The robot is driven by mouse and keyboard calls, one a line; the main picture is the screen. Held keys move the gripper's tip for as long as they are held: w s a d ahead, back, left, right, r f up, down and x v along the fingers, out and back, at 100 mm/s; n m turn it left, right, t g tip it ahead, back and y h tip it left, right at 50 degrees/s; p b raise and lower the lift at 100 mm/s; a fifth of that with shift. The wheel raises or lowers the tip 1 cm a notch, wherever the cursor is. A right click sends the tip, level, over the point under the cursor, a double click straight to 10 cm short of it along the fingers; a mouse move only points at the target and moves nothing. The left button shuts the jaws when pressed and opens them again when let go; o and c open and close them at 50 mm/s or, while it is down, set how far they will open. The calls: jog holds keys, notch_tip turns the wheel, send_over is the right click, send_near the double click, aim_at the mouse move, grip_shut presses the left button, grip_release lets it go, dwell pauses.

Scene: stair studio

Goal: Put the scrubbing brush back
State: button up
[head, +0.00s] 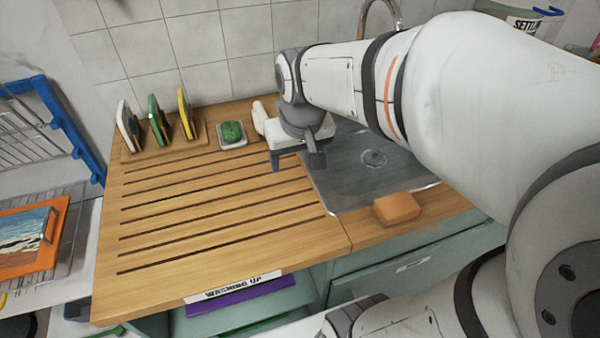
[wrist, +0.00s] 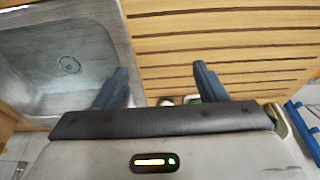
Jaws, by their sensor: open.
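My gripper (head: 296,163) is open above the wooden draining board (head: 200,205), near the sink's left edge. Its two dark blue fingers show in the wrist view (wrist: 160,72) with nothing between them. A cream object (head: 260,118) stands behind my gripper by the wall and is partly hidden; it may be the scrubbing brush, but I cannot tell. A green block (head: 232,132) sits on a small pale dish to its left. Three upright flat items, white (head: 128,126), green (head: 157,121) and yellow (head: 186,114), stand in a wooden rack at the back left.
The metal sink (head: 345,185) lies right of the board, partly under my arm. An orange-brown block (head: 397,208) rests on the sink's front edge. A blue-framed wire rack (head: 62,125) stands at the left. The middle of the grooved board is clear.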

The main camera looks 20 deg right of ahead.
jog(key=s+f, duration=0.2)
jog(key=s, duration=0.6)
jog(key=shift+f, duration=0.3)
dwell(0.6)
